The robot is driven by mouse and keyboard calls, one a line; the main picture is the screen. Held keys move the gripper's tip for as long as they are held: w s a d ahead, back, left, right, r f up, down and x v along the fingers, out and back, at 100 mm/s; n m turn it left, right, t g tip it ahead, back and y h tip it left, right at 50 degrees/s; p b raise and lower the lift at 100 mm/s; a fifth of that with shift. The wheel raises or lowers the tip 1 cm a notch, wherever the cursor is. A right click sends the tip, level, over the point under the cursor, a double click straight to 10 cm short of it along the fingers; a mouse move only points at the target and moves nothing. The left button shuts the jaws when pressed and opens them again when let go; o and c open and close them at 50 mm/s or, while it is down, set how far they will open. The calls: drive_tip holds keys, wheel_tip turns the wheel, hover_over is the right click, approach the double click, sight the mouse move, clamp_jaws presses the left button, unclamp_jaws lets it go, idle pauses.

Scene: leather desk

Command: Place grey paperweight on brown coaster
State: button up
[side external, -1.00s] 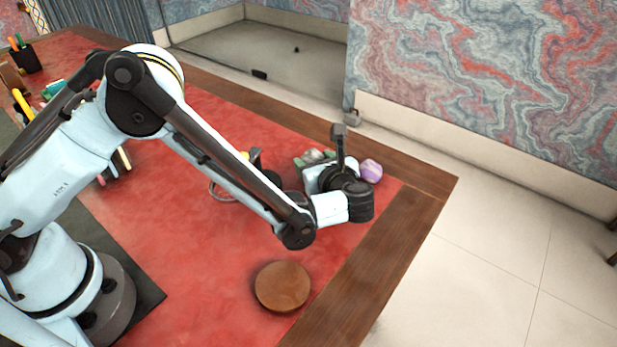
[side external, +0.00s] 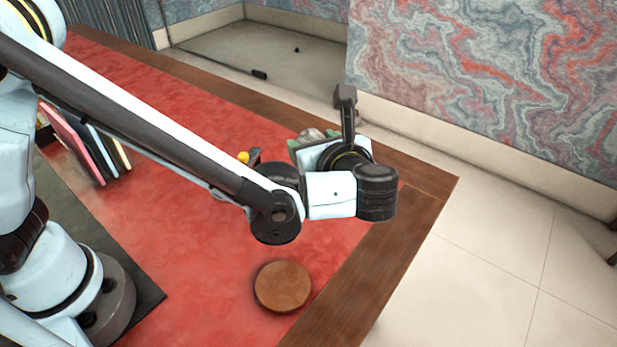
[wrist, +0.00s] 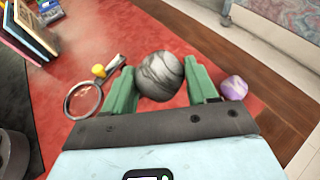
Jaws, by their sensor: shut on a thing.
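The grey paperweight (wrist: 160,75), a marbled ball, sits between the green fingers of my gripper (wrist: 161,68) in the wrist view. The gripper is shut on it. In the side external view only a bit of the paperweight (side external: 314,136) shows past my wrist, beside a green finger; whether it is clear of the desk is hard to tell. The brown coaster (side external: 283,287), a bare round disc, lies on the red leather near the front edge, nearer the camera than my gripper. The coaster is not visible in the wrist view.
In the wrist view, a purple ball (wrist: 234,87) lies just right of the right finger. A magnifying glass (wrist: 83,100) and a small yellow-topped object (wrist: 99,71) lie to the left. Books (side external: 78,143) stand farther left. Leather around the coaster is clear.

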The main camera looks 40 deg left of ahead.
drive_tip(key=s+a+r, duration=0.1)
drive_tip(key=a+r, duration=0.3)
drive_tip(key=a, duration=0.4)
drive_tip(key=a+r, duration=0.4)
drive_tip(key=a, duration=0.4)
wheel_tip(320, 180, up, 9)
drive_tip(key=w+m+t+h, duration=0.1)
drive_tip(key=m+t+h, duration=0.4)
drive_tip(key=m+h, duration=0.2)
drive_tip(key=shift+w+f+m+t, duration=0.2)
drive_tip(key=shift+m+t, duration=0.1)
drive_tip(key=shift+m, duration=0.1)
